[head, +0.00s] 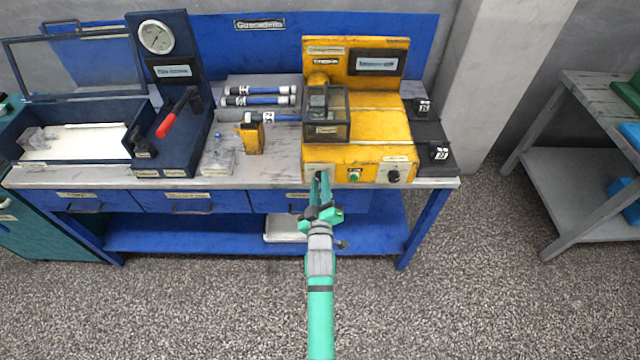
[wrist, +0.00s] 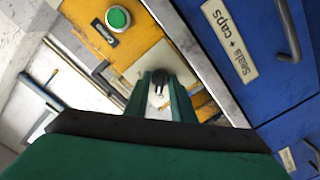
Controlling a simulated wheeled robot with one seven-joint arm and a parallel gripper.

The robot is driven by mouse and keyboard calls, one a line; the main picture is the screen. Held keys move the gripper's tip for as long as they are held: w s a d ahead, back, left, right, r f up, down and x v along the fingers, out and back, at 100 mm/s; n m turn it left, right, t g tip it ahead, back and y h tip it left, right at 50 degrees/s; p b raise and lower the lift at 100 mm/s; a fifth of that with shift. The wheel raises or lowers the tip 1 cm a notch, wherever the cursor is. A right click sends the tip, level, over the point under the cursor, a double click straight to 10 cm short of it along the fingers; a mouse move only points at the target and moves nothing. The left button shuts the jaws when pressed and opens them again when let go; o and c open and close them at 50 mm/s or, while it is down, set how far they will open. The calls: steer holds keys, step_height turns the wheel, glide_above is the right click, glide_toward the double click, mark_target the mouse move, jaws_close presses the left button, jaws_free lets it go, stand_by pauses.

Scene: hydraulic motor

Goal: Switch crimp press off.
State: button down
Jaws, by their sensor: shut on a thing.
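The crimp press (head: 372,157) is the yellow machine on the bench, with a clear guarded box on top. Its front face carries a green button (head: 354,178) and a black knob (head: 393,176). My gripper (head: 320,176) is at the left end of that face. In the wrist view, my gripper (wrist: 160,88) is shut on a small dark switch lever (wrist: 158,77) in front of a pale plate (wrist: 165,63) on the yellow face. The fingers partly hide the lever, and its position cannot be told. The green button (wrist: 118,17) also shows there.
The bench (head: 235,178) has blue drawers below its top. A blue gauge device with a red-handled lever (head: 168,122) stands left of the press. Hoses (head: 260,97) and a yellow block (head: 251,138) lie between them. Another table (head: 575,168) stands at right; the floor in front is clear.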

steer(key=shift+w+r+n, duration=0.1)
steer(key=shift+r+n, duration=0.1)
steer(key=shift+n, duration=0.2)
steer(key=c, duration=1.8)
jaws_free()
steer(key=shift+f, duration=0.1)
steer(key=shift+s+f, duration=0.1)
steer(key=shift+s, duration=0.1)
steer(key=s, duration=1)
steer(key=shift+s, duration=0.25)
